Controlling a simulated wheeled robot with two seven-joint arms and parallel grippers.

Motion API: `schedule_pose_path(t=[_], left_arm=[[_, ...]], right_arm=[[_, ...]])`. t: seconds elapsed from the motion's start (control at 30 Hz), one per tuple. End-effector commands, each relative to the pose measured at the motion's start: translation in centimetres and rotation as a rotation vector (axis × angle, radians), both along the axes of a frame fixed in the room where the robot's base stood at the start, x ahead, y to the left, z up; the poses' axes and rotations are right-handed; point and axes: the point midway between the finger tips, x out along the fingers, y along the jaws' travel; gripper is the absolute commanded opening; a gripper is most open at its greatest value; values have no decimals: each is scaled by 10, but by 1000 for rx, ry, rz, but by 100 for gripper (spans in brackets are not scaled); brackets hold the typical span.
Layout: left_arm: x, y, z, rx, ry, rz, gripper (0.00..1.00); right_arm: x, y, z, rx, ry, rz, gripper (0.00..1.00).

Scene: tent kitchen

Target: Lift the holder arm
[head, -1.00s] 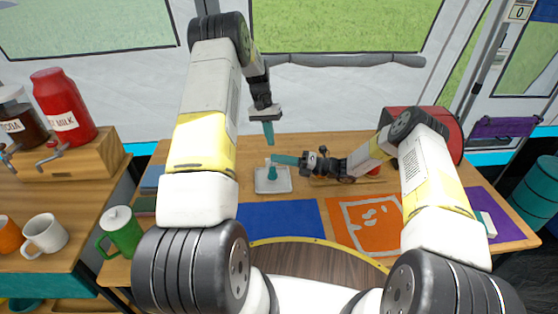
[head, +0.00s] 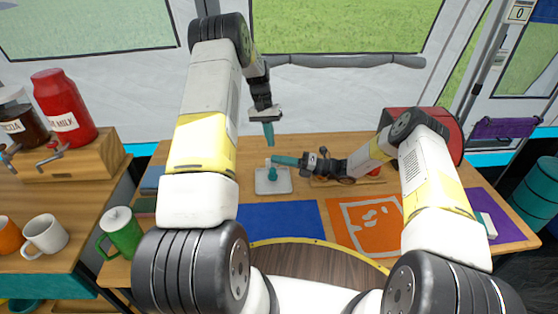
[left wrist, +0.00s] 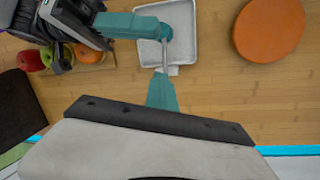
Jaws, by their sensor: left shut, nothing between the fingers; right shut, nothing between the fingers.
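The holder stands on the wooden table, with a white square tray-like base (head: 262,187) and a short teal post (head: 272,175). In the left wrist view the base (left wrist: 183,14) lies above my left gripper (left wrist: 162,92), and a thin grey rod (left wrist: 165,58), perhaps the holder arm, runs toward my fingertips. My left gripper (head: 269,133) is shut and points down over the table, above or behind the holder. My right gripper (head: 288,160) is shut and reaches in from the right, its tips close to the post's top. I cannot tell whether either touches it.
Fruit (left wrist: 63,55) lies on a wooden board beside my right gripper. An orange disc (left wrist: 269,28) lies beside the base. Blue (head: 280,219) and orange (head: 365,222) mats lie in front. A green mug (head: 121,233) stands at the left. The tent wall rises behind the table.

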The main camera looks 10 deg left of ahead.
Motion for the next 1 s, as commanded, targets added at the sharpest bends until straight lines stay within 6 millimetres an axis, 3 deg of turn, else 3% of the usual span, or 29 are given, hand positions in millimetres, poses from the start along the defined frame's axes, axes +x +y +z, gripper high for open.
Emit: schedule_pose_path(t=[0.13, 0.37, 0.77, 1.0], left_arm=[[0, 0, 0, 0, 0, 0, 2], [0, 0, 0, 0, 0, 0, 46], [1, 1, 6, 0, -2, 0, 46], [7, 10, 48, 1, -5, 1, 46]], right_arm=[[0, 0, 0, 0, 0, 0, 0], [0, 0, 0, 0, 0, 0, 0], [0, 0, 0, 0, 0, 0, 0], [0, 0, 0, 0, 0, 0, 0]])
